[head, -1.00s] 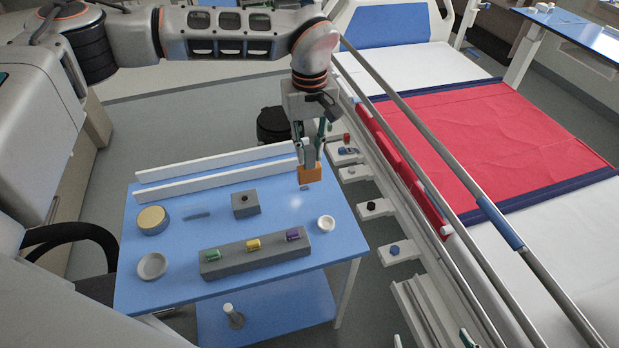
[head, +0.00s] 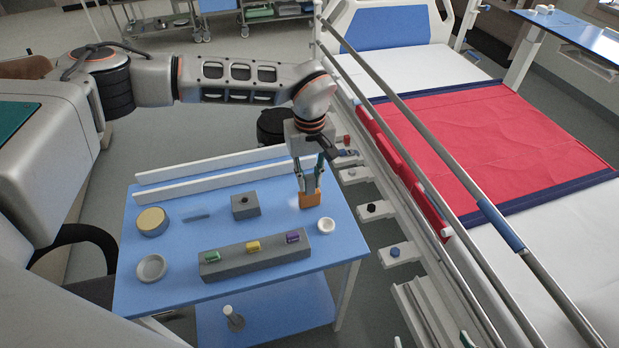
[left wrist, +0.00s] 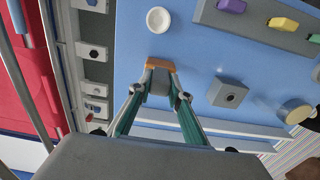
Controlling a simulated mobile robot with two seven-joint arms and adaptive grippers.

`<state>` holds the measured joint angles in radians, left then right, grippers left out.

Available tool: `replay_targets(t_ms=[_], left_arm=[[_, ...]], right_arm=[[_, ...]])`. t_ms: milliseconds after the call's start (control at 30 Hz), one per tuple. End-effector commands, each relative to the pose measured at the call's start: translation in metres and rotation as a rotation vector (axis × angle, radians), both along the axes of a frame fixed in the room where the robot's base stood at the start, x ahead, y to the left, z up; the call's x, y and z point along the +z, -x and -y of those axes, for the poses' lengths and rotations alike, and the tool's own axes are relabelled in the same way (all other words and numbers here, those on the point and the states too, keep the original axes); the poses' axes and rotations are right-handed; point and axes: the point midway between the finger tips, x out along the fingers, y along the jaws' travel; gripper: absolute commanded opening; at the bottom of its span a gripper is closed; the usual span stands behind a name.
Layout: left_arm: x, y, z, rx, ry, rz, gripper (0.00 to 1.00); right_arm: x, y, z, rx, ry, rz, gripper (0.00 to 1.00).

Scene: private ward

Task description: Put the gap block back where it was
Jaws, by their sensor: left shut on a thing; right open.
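The orange block (head: 311,200), which I take to be the gap block, is held in my left gripper (head: 310,186). The gripper points down over the right part of the blue table (head: 180,280), behind a small white round dish (head: 326,226). The left wrist view shows the orange block (left wrist: 160,63) between the fingertips. It is at or just above the tabletop; I cannot tell if it touches. My right gripper is not in view.
A grey bar (head: 255,264) carries green, yellow and purple pieces. A grey square block (head: 245,206), a yellow-topped round tin (head: 152,222) and a grey dish (head: 152,267) stand left. White rails (head: 215,177) lie at the back. The bed rail (head: 440,150) runs close on the right.

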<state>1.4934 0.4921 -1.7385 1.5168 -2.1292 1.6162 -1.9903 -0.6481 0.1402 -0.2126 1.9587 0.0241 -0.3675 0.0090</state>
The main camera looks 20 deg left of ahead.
Motion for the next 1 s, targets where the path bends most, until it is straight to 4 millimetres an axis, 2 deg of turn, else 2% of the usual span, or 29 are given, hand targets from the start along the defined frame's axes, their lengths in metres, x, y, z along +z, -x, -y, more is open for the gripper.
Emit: replay_targets(t_ms=[100,133,167,200,500,633,767,1000], left_arm=[[-0.004,0.000,0.000,0.000,-0.001,-0.001,0.00],[-0.003,0.000,0.000,0.000,0.000,0.000,0.26],[-0.003,0.000,0.000,0.000,0.000,0.000,0.34],[-0.003,0.000,0.000,0.000,-0.001,-0.001,0.35],[-0.002,0.000,0.000,0.000,0.000,0.000,0.35],[0.006,-0.001,0.000,0.000,0.000,0.001,0.35],[0.026,-0.001,0.000,0.000,-0.001,0.004,0.35],[0.076,-0.001,0.000,-0.001,0.000,0.005,0.35]], right_arm=[[-0.001,0.000,0.000,-0.001,0.000,-0.001,1.00],[-0.001,0.000,0.000,-0.001,0.000,-0.001,1.00],[-0.001,0.000,0.000,-0.001,-0.001,0.000,1.00],[-0.001,0.000,0.000,-0.001,-0.001,0.000,1.00],[0.001,-0.001,0.000,0.000,-0.001,0.002,1.00],[0.003,-0.001,0.000,-0.001,-0.002,0.005,1.00],[0.004,-0.002,-0.001,-0.001,-0.002,0.006,1.00],[0.004,-0.002,-0.001,-0.001,-0.002,0.006,1.00]])
